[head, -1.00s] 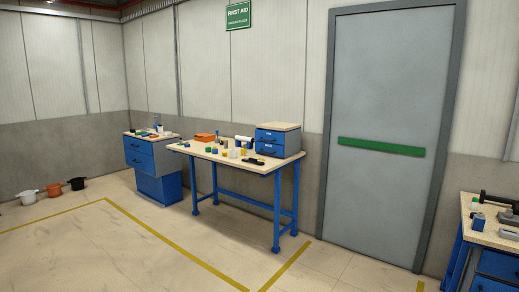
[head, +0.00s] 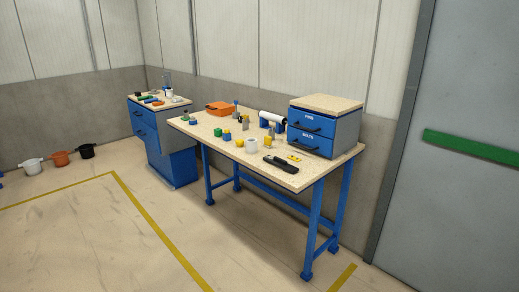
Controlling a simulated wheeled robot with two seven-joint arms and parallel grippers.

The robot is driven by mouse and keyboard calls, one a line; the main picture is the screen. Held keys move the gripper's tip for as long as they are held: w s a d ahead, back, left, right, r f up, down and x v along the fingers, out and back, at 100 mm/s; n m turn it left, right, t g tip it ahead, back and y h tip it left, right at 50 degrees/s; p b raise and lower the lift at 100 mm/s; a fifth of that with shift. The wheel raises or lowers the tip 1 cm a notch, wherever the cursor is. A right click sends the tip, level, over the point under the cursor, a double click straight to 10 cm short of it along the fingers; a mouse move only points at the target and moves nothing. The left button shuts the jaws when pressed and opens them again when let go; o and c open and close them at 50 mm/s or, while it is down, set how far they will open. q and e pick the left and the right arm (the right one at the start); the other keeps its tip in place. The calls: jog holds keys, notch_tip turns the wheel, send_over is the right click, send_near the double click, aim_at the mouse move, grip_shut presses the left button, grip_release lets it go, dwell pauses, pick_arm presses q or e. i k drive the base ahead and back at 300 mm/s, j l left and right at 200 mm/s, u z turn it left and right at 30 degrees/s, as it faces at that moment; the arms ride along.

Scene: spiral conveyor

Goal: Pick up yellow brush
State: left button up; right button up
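I cannot make out a clear yellow brush at this size. Several small yellow items lie on the blue-legged workbench (head: 185,127): a flat yellow piece (head: 294,157) in front of the drawer unit, a yellow block (head: 267,141) and a small yellow lump (head: 240,142) near the front edge. I cannot tell whether any of them is the brush. Neither of my grippers is in the head view.
A blue drawer unit (head: 312,141) stands on the bench's right end, with a black tool (head: 287,168) before it. An orange bin (head: 220,108) sits at the back. A blue cabinet (head: 172,160) stands left. Pots (head: 60,158) lie on the floor. The floor in front is open.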

aim_at(268, 139)
jog(key=i+l, duration=0.1)
jog(key=i, duration=0.25)
jog(key=i+z, duration=0.1)
jog(key=z, duration=0.3)
jog(key=i+j+z, duration=0.1)
jog(key=z, duration=0.3)
jog(key=j+z, duration=0.15)
jog(key=z, duration=0.25)
jog(key=i+j+z, duration=0.15)
jog(key=j, duration=0.2)
jog(key=i+j+z, duration=0.2)
jog(key=j, duration=0.2)
jog(key=i+j+z, duration=0.15)
jog(key=j, duration=0.25)
jog(key=j+z, duration=0.15)
jog(key=j, duration=0.25)
jog(key=i+j+z, duration=0.2)
jog(key=j, duration=0.2)
jog(key=i+j, duration=0.1)
jog(key=j, duration=1.5)
jog(key=i+j, duration=0.15)
jog(key=j, duration=0.65)
jog(key=z, duration=0.05)
